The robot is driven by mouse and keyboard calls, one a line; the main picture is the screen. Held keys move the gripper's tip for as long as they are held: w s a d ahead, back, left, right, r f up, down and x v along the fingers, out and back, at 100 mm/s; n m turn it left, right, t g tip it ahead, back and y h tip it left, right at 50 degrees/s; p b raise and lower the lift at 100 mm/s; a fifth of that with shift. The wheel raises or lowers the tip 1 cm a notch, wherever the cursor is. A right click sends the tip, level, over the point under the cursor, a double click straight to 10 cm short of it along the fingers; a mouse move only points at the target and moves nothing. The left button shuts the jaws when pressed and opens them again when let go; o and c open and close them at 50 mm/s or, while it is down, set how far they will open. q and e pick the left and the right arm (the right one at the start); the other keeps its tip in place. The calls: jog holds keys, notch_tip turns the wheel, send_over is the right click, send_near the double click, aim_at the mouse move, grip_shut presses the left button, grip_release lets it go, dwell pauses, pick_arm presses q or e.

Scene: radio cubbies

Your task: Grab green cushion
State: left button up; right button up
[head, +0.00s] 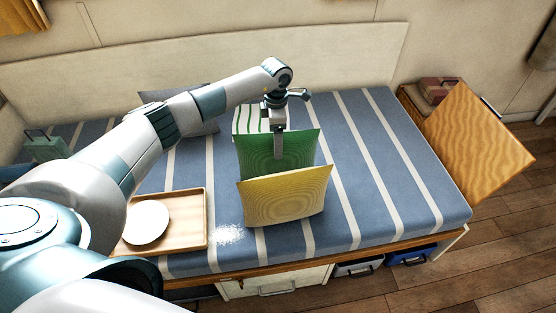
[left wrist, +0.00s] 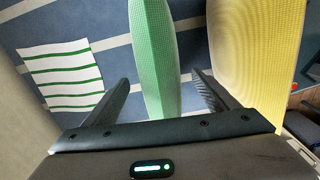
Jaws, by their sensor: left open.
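The green cushion (head: 295,150) stands upright on the blue striped bed, just behind a yellow cushion (head: 285,195). My left gripper (head: 279,155) reaches down over it from above. In the left wrist view the green cushion (left wrist: 155,60) shows edge-on between the two open fingers of my left gripper (left wrist: 160,95), with a gap on each side. The yellow cushion (left wrist: 250,60) stands to the right of the right finger there. The lower part of the green cushion is hidden behind the yellow one in the head view. My right gripper is not in view.
A white cloth with green stripes (left wrist: 62,75) lies behind the green cushion. A wooden tray (head: 196,232) with a white plate (head: 146,222) sits at the bed's front left. A grey pillow (head: 200,128) is further back. The bed's right side is clear, with a tilted wooden panel (head: 478,140) beyond.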

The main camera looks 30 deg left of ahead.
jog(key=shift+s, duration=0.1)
pick_arm(q)
notch_tip(320, 180, down, 5)
jog(key=shift+d+f+p, duration=0.1)
jog(key=shift+p, duration=0.35)
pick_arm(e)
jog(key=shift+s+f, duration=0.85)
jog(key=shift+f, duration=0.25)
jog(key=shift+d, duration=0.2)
pick_arm(q)
jog(key=c, duration=1.8)
jog(key=shift+o, duration=0.2)
jog(key=shift+r, duration=0.2)
